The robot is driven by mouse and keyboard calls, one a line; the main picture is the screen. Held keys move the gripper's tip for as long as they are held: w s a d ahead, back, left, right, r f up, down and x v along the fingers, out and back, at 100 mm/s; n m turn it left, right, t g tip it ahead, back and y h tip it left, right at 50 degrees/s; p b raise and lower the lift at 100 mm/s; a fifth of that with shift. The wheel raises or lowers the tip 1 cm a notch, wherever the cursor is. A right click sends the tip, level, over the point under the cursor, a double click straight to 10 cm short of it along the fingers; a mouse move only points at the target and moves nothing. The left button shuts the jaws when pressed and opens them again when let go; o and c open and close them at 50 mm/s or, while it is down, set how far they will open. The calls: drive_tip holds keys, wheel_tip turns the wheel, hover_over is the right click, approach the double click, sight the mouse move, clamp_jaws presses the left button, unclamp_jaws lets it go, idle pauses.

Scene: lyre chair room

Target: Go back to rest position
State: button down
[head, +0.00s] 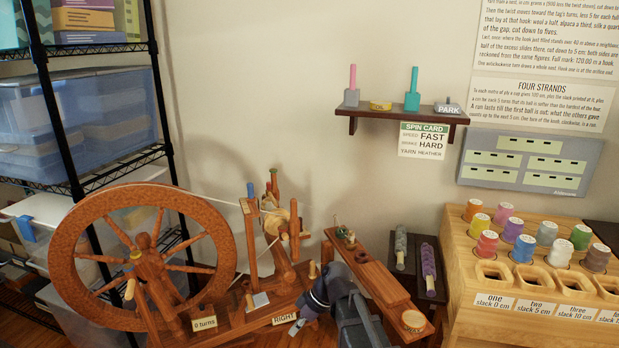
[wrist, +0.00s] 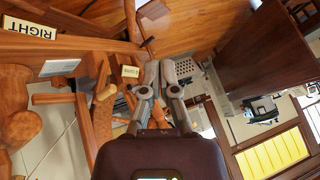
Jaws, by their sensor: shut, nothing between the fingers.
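My gripper (wrist: 160,70) shows in the wrist view with its two grey fingers close together and nothing between them. In the head view my arm reaches in from the bottom, in front of the wooden spinning wheel (head: 62,245), near its "RIGHT" label (head: 285,319). The fingertips are hard to make out there. In the wrist view the "RIGHT" label (wrist: 30,29) and wooden parts of the spinning wheel lie to the left of the fingers. I cannot tell whether the gripper touches any wood.
A wooden rack (head: 465,290) with several coloured spools stands at the right. A small wall shelf (head: 400,112) holds pegs and blocks. A black wire shelf (head: 60,100) with plastic bins stands at the left. A narrow dark stand (head: 428,305) with yarn stands between wheel and rack.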

drive_tip(key=s+d+f+m+t+h, duration=0.1)
drive_tip(key=s+d+f+m+h, duration=0.15)
drive_tip(key=d+m, duration=0.6)
drive_tip(key=s+d+f+m+t+h, duration=0.1)
drive_tip(key=s+d+m+h, duration=0.4)
drive_tip(key=d, duration=0.7)
wheel_tip(320, 180, up, 34)
drive_tip(key=w+m+p, duration=0.1)
drive_tip(key=p, duration=3.3)
drive_tip(key=shift+w+y, duration=0.35)
drive_tip(key=shift+w, duration=0.05)
drive_tip(key=shift+r, duration=0.1)
